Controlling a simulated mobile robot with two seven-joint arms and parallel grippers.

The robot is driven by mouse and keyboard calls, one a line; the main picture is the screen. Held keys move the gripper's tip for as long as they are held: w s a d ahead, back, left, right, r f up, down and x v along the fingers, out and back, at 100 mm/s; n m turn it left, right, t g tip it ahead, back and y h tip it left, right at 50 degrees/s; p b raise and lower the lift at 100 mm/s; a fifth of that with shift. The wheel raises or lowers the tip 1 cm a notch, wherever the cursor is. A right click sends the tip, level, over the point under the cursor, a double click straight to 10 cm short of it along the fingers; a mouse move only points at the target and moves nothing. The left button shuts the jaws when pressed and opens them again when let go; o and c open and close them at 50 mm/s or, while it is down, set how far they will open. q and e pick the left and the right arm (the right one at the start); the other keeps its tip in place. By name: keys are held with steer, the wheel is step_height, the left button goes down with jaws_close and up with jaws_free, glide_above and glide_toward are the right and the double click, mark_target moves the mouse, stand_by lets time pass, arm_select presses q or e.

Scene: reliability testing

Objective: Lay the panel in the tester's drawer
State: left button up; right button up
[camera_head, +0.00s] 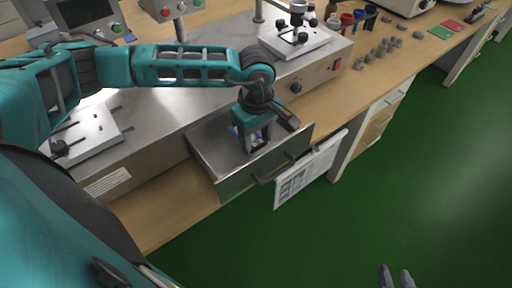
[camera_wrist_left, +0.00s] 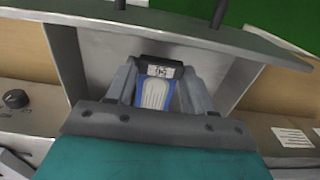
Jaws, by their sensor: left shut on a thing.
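The tester (camera_head: 180,70) is a metal box on the bench, and its drawer (camera_head: 205,150) is pulled out. My left gripper (camera_head: 256,148) points down over the inside of the drawer. It is shut on the panel (camera_wrist_left: 154,93), a small blue piece with a pale middle and a printed label. In the head view only a bit of blue shows between the fingers. Whether the panel touches the drawer floor I cannot tell. My right gripper (camera_head: 395,277) shows only its fingertips at the bottom edge, apart and empty over the green floor.
The drawer's handle (camera_head: 275,172) sticks out at the front. A printed sheet (camera_head: 308,172) hangs at the bench edge to its right. Fixtures stand on top of the tester. Several small grey parts (camera_head: 383,48) and cups lie on the bench behind. The floor in front is clear.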

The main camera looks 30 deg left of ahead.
mark_target(256, 150)
arm_select(q)
steer(key=shift+f, duration=2.35)
steer(key=shift+f, duration=0.2)
steer(key=o, duration=1)
steer(key=shift+r, duration=0.1)
steer(key=shift+r, duration=0.1)
step_height(256, 150, up, 12)
steer(key=shift+r, duration=0.1)
